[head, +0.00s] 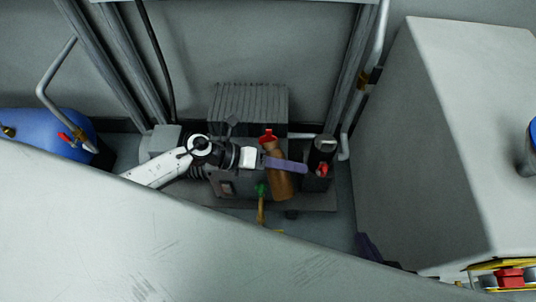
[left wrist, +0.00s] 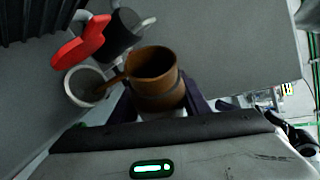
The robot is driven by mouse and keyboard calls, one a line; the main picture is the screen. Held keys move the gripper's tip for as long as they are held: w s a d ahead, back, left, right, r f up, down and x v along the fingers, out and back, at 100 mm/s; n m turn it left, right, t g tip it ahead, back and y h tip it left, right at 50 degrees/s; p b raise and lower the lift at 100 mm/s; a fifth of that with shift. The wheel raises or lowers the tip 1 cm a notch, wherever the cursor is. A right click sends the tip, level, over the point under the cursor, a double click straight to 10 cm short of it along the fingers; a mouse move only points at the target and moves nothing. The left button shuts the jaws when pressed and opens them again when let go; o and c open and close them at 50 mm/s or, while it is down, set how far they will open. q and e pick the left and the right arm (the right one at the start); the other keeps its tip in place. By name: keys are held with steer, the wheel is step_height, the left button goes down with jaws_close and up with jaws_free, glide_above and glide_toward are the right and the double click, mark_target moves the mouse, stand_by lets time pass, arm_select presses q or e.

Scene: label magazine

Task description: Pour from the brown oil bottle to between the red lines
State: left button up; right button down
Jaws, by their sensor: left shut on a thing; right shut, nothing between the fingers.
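The brown oil bottle (head: 279,183) is held in my left gripper (head: 287,165), whose purple fingers close around its body. In the left wrist view the brown bottle (left wrist: 152,62) shows as a round open vessel. Its thin spout points left and its tip overlaps the mouth of a pale round filler opening (left wrist: 71,90). I cannot tell whether oil is flowing. A red lid (left wrist: 80,42) stands beside the opening; red also shows in the head view (head: 268,134). The red lines cannot be made out. My right gripper (head: 368,247) shows only as a purple part at the lower right, shut and empty.
A grey ribbed machine (head: 248,100) stands behind the bottle. A black cylinder (head: 322,148) with a red part is just right. A green-topped fitting (head: 261,189) is in front. A blue tank (head: 45,128) lies left, a large grey cabinet (head: 410,150) right. A pale panel crosses the foreground.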

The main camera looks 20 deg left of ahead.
steer(key=shift+w+r, duration=0.15)
steer(key=shift+w, duration=0.05)
stand_by(0.3)
arm_select(q)
steer(key=shift+f+n+b, duration=0.1)
steer(key=shift+n+b, duration=0.2)
arm_select(e)
steer(key=shift+s+a+f, duration=0.1)
steer(key=shift+s+f, duration=0.15)
arm_select(q)
steer(key=shift+s+d+f+g+h, duration=0.1)
steer(key=shift+f+g+h, duration=0.05)
steer(key=shift+g+h, duration=0.15)
arm_select(e)
steer(key=shift+f, duration=0.2)
arm_select(q)
steer(key=shift+f+n+b, duration=0.25)
steer(key=shift+n+b, duration=0.05)
steer(key=shift+b, duration=0.3)
arm_select(e)
steer(key=shift+w+a+f, duration=0.3)
arm_select(q)
steer(key=shift+f, duration=0.1)
arm_select(e)
steer(key=shift+w+a, duration=0.1)
